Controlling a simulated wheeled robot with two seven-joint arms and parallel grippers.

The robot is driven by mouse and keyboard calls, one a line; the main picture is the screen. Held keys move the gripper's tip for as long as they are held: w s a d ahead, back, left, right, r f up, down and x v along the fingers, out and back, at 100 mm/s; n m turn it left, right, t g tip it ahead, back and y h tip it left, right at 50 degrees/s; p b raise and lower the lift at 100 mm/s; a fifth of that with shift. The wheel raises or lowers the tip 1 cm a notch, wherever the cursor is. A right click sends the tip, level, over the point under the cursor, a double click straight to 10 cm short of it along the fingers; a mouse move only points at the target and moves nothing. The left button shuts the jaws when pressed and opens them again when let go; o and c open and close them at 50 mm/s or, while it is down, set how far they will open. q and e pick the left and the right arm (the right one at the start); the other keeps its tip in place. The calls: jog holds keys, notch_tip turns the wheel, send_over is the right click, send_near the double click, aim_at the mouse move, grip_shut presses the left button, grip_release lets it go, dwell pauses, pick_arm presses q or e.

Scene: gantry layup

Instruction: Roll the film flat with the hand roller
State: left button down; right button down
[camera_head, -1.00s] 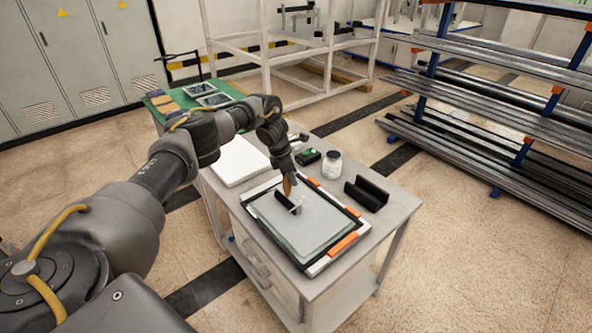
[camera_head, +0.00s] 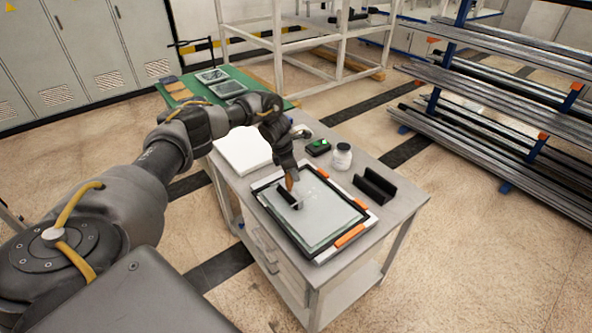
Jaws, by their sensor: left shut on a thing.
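The film (camera_head: 323,218) is a pale translucent sheet lying on a plate in a black frame (camera_head: 362,206) with orange clips, on top of the grey cart. The hand roller (camera_head: 287,197) has a dark cylinder and stands on the left part of the film. My left gripper (camera_head: 290,183) comes down from above and is shut on the roller's brown handle. The gripper and wrist hide part of the frame's far-left edge. Whether bubbles remain under the film is too small to tell. My right gripper is not in view.
On the cart (camera_head: 405,200) stand a black cradle (camera_head: 374,186), a white jar (camera_head: 342,157), a small black device with a green display (camera_head: 318,147) and a white block (camera_head: 243,149). A green-topped table (camera_head: 250,93) stands behind. Steel racks (camera_head: 500,90) stand to the right.

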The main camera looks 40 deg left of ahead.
pick_arm(q)
jog(key=shift+s+a+p, duration=0.25)
jog(key=shift+s+p, duration=0.5)
jog(key=shift+s, duration=0.2)
jog(key=shift+s+a, duration=0.15)
jog(key=shift+s, duration=0.2)
jog(key=shift+s+p, duration=0.1)
jog(key=shift+p, duration=0.2)
jog(key=shift+s+a+p, duration=0.2)
jog(key=shift+s+p, duration=0.1)
jog(key=shift+s, duration=0.35)
jog(key=shift+s+a+p, duration=0.2)
jog(key=shift+s+p, duration=0.1)
jog(key=shift+s, duration=0.3)
jog(key=shift+w, duration=0.1)
jog(key=shift+r, duration=0.1)
